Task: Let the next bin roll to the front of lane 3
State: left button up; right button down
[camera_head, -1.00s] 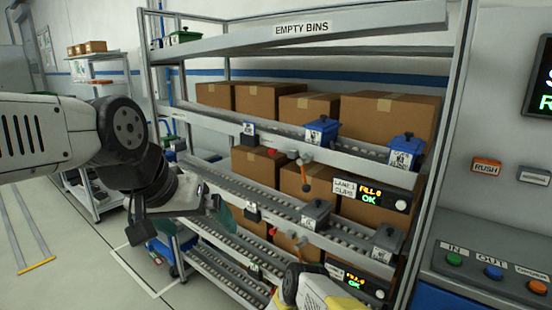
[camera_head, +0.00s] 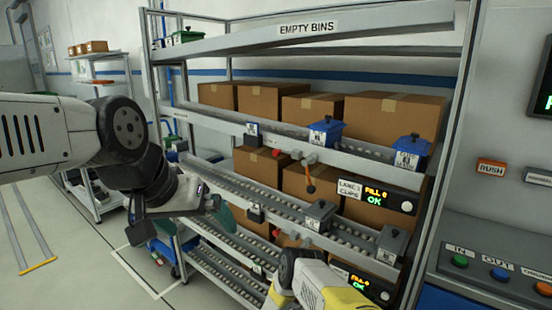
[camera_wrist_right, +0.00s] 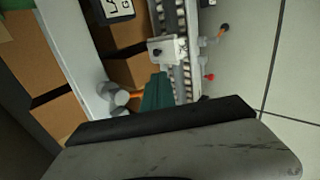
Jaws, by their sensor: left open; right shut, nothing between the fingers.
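The flow rack has sloping roller lanes. Blue bins (camera_head: 325,132) stand on the upper lane level and grey bins (camera_head: 319,215) on the level below. My left gripper (camera_head: 220,210) is open and empty, in front of the rack's left side. My right arm (camera_head: 318,284) reaches in low; its gripper is hidden there. In the right wrist view my right gripper (camera_wrist_right: 155,92) is shut and empty, close to an orange-and-grey lever (camera_wrist_right: 134,94).
Brown cartons (camera_head: 405,117) stand behind the lanes. A lit lane display (camera_head: 375,195) reads OK; another (camera_head: 357,281) sits lower, partly hidden by my arm. A button console (camera_head: 490,265) stands at the right. Open floor lies at the left.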

jog(key=shift+d+v, duration=0.1)
jog(key=shift+v, duration=0.95)
jog(key=shift+d+v, duration=0.15)
jog(key=shift+v, duration=0.85)
jog(key=shift+s, duration=0.2)
